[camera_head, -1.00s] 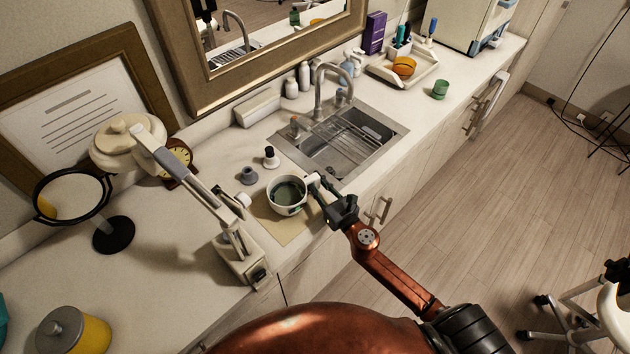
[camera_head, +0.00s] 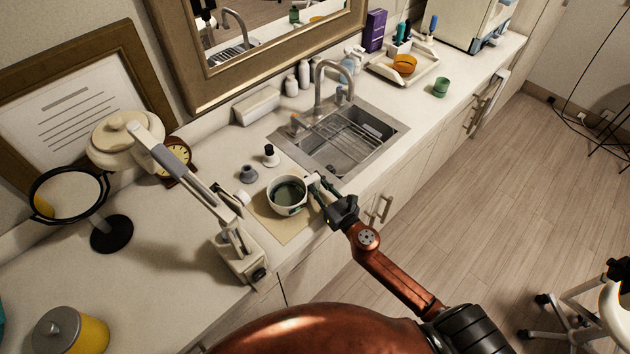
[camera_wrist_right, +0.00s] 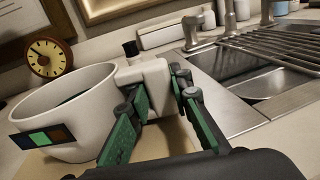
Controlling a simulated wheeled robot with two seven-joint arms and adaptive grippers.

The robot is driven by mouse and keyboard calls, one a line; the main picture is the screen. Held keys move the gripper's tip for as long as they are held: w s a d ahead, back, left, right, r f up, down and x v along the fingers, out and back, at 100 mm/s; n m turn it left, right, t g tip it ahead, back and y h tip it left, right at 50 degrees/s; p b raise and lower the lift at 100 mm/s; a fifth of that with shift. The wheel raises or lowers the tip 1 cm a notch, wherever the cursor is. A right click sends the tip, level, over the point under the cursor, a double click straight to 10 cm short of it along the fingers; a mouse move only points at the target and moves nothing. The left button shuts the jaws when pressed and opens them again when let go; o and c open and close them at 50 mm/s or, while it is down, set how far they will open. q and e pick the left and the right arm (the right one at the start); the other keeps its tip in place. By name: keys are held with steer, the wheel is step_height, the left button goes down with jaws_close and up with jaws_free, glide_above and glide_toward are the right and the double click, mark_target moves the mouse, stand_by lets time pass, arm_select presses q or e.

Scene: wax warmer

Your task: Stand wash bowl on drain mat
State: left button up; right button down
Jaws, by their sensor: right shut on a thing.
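The wash bowl (camera_head: 287,196) is white outside with a dark green inside, and it is upright over the beige drain mat (camera_head: 290,232) near the counter's front edge. In the right wrist view the bowl (camera_wrist_right: 70,125) shows a patch of coloured squares and a white block-shaped handle (camera_wrist_right: 144,72). My right gripper (camera_head: 314,186) is at the bowl's right side and shut on this handle; its green-padded fingers (camera_wrist_right: 160,105) show close up. I cannot tell whether the bowl's base touches the mat. My left gripper is not in view.
A steel sink (camera_head: 345,150) with a wire rack and tap lies behind and right of the bowl. A grey stopper-like piece (camera_head: 248,174) and a small black-topped bottle (camera_head: 270,156) stand just behind it. A jointed lamp-like stand (camera_head: 240,255) is close on the left.

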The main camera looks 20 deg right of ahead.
steer(key=c, duration=1.7)
jaws_free()
steer(key=shift+c, duration=0.2)
steer(key=shift+o, duration=0.3)
steer(key=shift+f, duration=0.15)
steer(key=shift+s, duration=0.15)
steer(key=shift+s+d+b, duration=0.2)
steer(key=shift+s+b, duration=0.05)
steer(key=shift+s, duration=1)
steer(key=shift+s+d+b, duration=0.2)
steer(key=shift+s, duration=1.1)
steer(key=shift+s+d+b, duration=0.2)
steer(key=shift+s+b, duration=0.05)
steer(key=shift+s, duration=1)
steer(key=shift+s, duration=0.15)
steer(key=s+d, duration=0.1)
steer(key=s, duration=1)
steer(key=shift+s+d, duration=0.35)
